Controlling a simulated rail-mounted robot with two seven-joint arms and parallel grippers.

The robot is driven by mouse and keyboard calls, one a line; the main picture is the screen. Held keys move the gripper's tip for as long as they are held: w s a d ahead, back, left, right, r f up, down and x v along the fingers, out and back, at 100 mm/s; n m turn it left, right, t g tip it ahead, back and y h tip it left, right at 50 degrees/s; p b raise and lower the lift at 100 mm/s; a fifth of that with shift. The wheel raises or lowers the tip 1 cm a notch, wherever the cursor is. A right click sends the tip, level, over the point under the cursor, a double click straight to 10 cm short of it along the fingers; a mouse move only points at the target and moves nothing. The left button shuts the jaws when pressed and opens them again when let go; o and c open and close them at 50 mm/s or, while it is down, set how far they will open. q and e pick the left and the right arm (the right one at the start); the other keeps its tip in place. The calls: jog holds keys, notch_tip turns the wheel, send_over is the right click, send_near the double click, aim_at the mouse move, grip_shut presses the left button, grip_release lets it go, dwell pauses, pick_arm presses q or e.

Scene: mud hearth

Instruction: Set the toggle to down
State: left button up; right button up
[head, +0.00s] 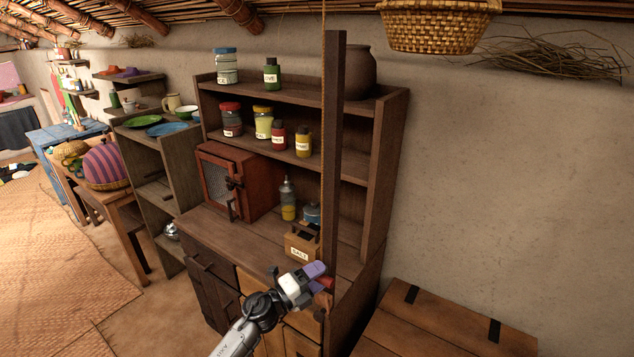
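My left gripper (318,275), with purple fingers, is at the lower part of an upright dark wooden post (334,150). A small red piece (328,283) shows right at its fingertips, against the post. A brown rounded wooden piece (322,299) sits just below it. I cannot tell which of these is the toggle, or its position. The gripper hides part of this spot, and I cannot tell whether its fingers are apart or closed on anything. My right gripper is not in view.
A rope (323,120) runs down along the post. Behind stands a dark wooden cupboard (392,150) with jars, a red mesh-front box (240,182) and a salt box (301,243). A wooden chest (440,325) stands at the lower right. A woven basket (438,25) hangs above.

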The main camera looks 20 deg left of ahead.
pick_arm(q)
notch_tip(320, 180, up, 26)
jog(key=p, duration=1.8)
jog(key=shift+a, duration=0.1)
jog(key=p+v, duration=0.1)
jog(key=v, duration=1.4)
jog(key=shift+s+a+p, duration=0.2)
jog(key=shift+s+p, duration=0.15)
jog(key=shift+p, duration=0.05)
jog(key=shift+f, duration=0.15)
